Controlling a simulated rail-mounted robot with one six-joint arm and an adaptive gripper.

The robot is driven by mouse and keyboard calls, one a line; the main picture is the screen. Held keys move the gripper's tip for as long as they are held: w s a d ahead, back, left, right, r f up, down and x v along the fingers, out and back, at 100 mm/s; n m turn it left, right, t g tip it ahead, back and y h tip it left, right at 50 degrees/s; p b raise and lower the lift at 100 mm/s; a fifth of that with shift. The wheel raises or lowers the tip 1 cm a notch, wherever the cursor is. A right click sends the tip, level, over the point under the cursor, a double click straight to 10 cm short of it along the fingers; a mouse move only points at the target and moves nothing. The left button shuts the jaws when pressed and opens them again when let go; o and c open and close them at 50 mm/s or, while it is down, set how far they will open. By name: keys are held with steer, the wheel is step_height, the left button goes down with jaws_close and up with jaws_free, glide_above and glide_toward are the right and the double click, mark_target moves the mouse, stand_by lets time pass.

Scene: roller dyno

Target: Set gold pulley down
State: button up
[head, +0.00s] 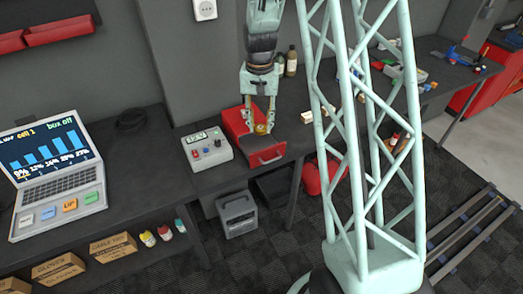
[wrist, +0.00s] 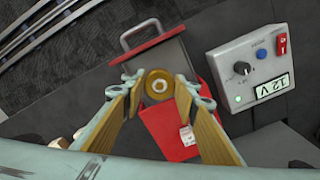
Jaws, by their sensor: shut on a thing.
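My gripper (head: 261,115) points down over the red drawer box (head: 232,122), which stands on the dark bench. It is shut on the gold pulley (head: 262,129), a small round disc with a pale centre. In the wrist view the pulley (wrist: 159,84) sits between the two fingertips (wrist: 160,86). The box's drawer (head: 268,157) is pulled out, with a grey inside and a handle on its red front. In the wrist view the pulley overlaps the near end of the open drawer (wrist: 158,57) and the red box (wrist: 167,137). The gap beneath the pulley cannot be judged.
A grey control box (head: 207,149) with a display, knob and buttons stands close left of the red box. A laptop (head: 57,175) is farther left. Bottles (head: 291,61) stand behind the gripper. A pale green lattice column (head: 352,120) crosses the right of the head view.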

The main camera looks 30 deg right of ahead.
steer(key=shift+f, duration=0.15)
steer(key=shift+f, duration=2.95)
steer(key=shift+f, duration=0.15)
steer(key=shift+f+p, duration=0.35)
steer(key=shift+f, duration=1.4)
steer(key=o, duration=0.9)
steer(key=shift+f, duration=0.1)
steer(key=shift+r, duration=0.2)
